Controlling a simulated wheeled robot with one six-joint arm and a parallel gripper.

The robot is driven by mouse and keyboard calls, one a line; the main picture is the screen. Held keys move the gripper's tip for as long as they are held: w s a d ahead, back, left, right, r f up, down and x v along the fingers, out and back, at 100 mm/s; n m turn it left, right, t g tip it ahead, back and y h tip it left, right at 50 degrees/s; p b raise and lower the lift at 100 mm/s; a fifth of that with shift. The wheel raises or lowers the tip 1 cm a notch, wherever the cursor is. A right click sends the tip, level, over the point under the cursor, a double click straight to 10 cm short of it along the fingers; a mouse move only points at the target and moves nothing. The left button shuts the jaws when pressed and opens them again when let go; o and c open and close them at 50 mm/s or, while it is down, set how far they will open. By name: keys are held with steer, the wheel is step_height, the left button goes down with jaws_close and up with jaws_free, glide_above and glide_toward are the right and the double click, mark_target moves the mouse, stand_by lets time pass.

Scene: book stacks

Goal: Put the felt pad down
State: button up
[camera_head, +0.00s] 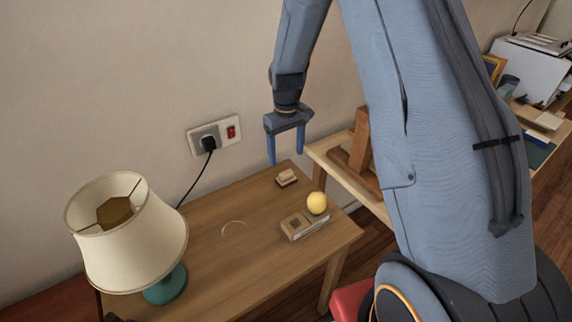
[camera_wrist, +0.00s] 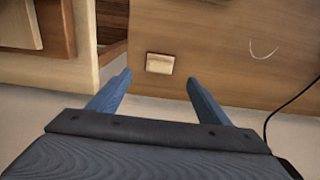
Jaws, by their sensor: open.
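A small block with a pale cream top and a tan lower layer, which looks like the felt pad (camera_head: 287,177), lies on the wooden table (camera_head: 205,262) near its back edge by the wall. In the wrist view the pad (camera_wrist: 160,63) shows as a pale rectangle just beyond the gap between the fingertips. My gripper (camera_head: 286,155) is open and empty, with its two blue fingers pointing down above the pad and apart from it. The wrist view also shows my gripper (camera_wrist: 158,77) with nothing between the fingers.
A lamp (camera_head: 130,230) stands at the table's left. A yellow ball (camera_head: 317,203) rests on a small box (camera_head: 304,226) at the right. A cable runs from the wall socket (camera_head: 214,136). A wooden bench (camera_head: 340,172) with brown blocks adjoins at right. The table's middle is clear.

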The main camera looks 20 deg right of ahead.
steer(key=s+r+m, duration=0.1)
steer(key=s+r, duration=0.2)
steer(key=s, duration=0.5)
steer(key=s+r+m, duration=0.1)
steer(key=s+r, duration=0.3)
steer(key=s, duration=0.4)
steer(key=s+r+m+t, duration=0.1)
steer(key=s+r, duration=0.3)
steer(key=s, duration=0.5)
steer(key=shift+m, duration=0.3)
steer(key=shift+r, duration=0.1)
